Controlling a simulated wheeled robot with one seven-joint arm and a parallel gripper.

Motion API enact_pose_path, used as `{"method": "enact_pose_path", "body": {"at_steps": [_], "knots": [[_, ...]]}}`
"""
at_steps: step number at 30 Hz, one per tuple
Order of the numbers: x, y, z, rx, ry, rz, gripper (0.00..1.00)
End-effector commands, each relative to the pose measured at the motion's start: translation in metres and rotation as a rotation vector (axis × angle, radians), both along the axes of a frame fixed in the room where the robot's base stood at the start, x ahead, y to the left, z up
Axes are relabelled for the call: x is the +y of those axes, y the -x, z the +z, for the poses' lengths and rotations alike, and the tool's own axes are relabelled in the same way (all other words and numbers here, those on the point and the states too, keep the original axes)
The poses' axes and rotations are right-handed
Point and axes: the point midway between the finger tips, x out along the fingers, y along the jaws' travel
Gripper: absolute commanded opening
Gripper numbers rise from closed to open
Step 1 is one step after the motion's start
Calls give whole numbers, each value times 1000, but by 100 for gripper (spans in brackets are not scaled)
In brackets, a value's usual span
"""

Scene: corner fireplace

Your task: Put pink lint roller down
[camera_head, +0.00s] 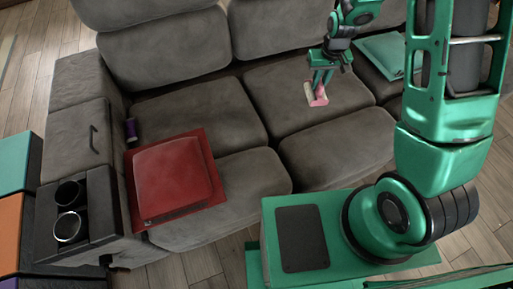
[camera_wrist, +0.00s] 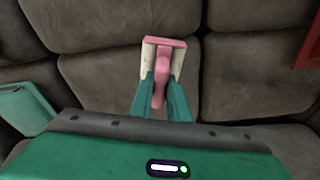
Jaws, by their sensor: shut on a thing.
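The pink lint roller (camera_head: 319,95) has a pink handle and a whitish roll, and it is in my gripper over the right part of the grey sofa (camera_head: 240,110). My gripper (camera_head: 318,84) points down at the seat cushions. In the wrist view, the two green fingers of my gripper (camera_wrist: 164,101) are shut on the handle of the lint roller (camera_wrist: 163,55). I cannot tell whether the roller touches the cushion below it.
A teal folded item (camera_head: 384,54) lies at the right. The left armrest has two cup holders (camera_head: 69,210). The middle seats are bare.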

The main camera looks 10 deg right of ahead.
Motion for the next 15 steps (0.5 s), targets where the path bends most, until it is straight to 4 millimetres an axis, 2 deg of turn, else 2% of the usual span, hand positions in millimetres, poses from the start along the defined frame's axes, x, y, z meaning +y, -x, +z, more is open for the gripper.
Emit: {"method": "enact_pose_path", "body": {"at_steps": [11,14,15], "knots": [[-3,1,-1,1,1,4,0],[12,2,-4,5,2,71,0],[23,4,-6,8,3,119,0]]}}
